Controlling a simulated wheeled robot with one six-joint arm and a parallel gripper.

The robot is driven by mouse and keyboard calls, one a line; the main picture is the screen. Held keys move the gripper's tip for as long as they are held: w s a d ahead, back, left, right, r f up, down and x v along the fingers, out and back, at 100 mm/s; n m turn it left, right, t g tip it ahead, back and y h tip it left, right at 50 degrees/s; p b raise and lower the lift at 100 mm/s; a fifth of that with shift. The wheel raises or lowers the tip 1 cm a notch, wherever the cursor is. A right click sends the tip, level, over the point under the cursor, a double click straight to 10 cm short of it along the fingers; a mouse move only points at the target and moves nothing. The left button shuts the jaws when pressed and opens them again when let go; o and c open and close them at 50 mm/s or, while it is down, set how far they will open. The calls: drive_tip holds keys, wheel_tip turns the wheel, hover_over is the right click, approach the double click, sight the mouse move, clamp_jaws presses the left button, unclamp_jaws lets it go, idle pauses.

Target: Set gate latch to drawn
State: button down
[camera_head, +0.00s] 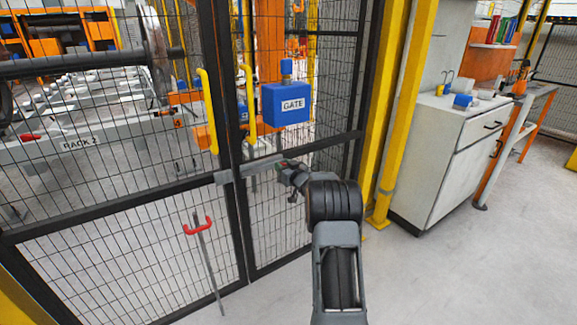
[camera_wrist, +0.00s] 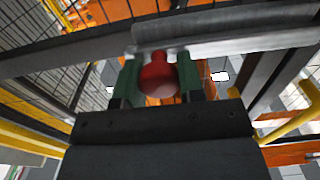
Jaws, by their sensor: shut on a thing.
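The gate latch (camera_head: 248,169) is a grey horizontal bar across the dark meeting posts of the mesh gate, below the blue GATE box (camera_head: 286,104). In the wrist view the latch bar (camera_wrist: 225,35) runs across the top. My gripper (camera_head: 283,166) is at the bar's right end. In the wrist view its green fingers stand on either side of a red knob (camera_wrist: 158,76), and my gripper (camera_wrist: 160,78) is shut on it. The head view mostly hides the knob behind my gripper. Where the bar's far end engages is hard to tell.
Yellow handles (camera_head: 208,112) stand upright on the gate. A rod with a red handle (camera_head: 198,227) is on the lower left leaf. Yellow posts (camera_head: 403,110) and a white cabinet (camera_head: 450,160) stand to the right. The floor before the cabinet is clear.

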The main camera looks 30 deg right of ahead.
drive_tip(key=shift+d+r, duration=0.15)
drive_tip(key=shift+d, duration=0.05)
drive_tip(key=c, duration=0.8)
unclamp_jaws()
drive_tip(key=shift+s, duration=0.1)
drive_tip(key=s, duration=0.6)
drive_tip(key=s+p, duration=0.1)
drive_tip(key=s, duration=0.6)
drive_tip(key=shift+s+d, duration=0.2)
drive_tip(key=shift+s, duration=0.1)
